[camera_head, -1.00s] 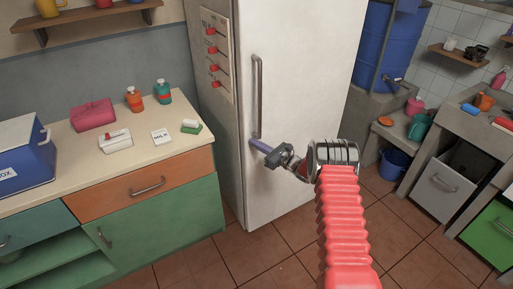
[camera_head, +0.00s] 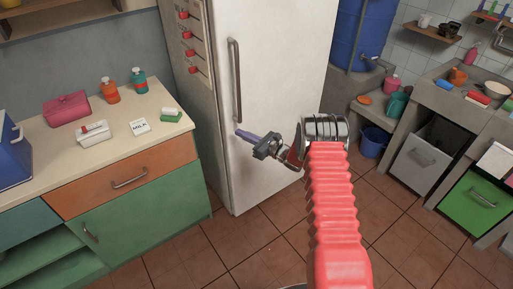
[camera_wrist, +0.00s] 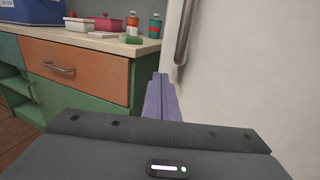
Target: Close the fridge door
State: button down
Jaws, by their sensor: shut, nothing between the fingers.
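The white fridge door (camera_head: 285,90) fills the middle of the head view and looks flush with the fridge body, though a small gap cannot be ruled out. Its vertical metal handle (camera_head: 236,80) is on the left side of the door; the handle also shows in the wrist view (camera_wrist: 184,32). My gripper (camera_head: 238,133) is shut and empty, its purple fingers pointing left just below the handle's lower end, in front of the door. In the wrist view the shut fingers (camera_wrist: 161,85) point along the door's left edge. Whether they touch the door cannot be told.
A counter (camera_head: 70,150) with an orange drawer (camera_head: 130,178) and green cupboard stands left of the fridge. It holds a pink box, bottles and a milk carton. A blue barrel (camera_head: 362,35), blue bucket (camera_head: 373,142) and sink unit are at right. The tiled floor in front is clear.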

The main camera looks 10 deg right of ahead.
jog(key=s+d, duration=0.3)
jog(key=s, duration=0.5)
jog(key=shift+s+d, duration=0.25)
jog(key=shift+d, duration=0.1)
jog(key=shift+f, duration=0.1)
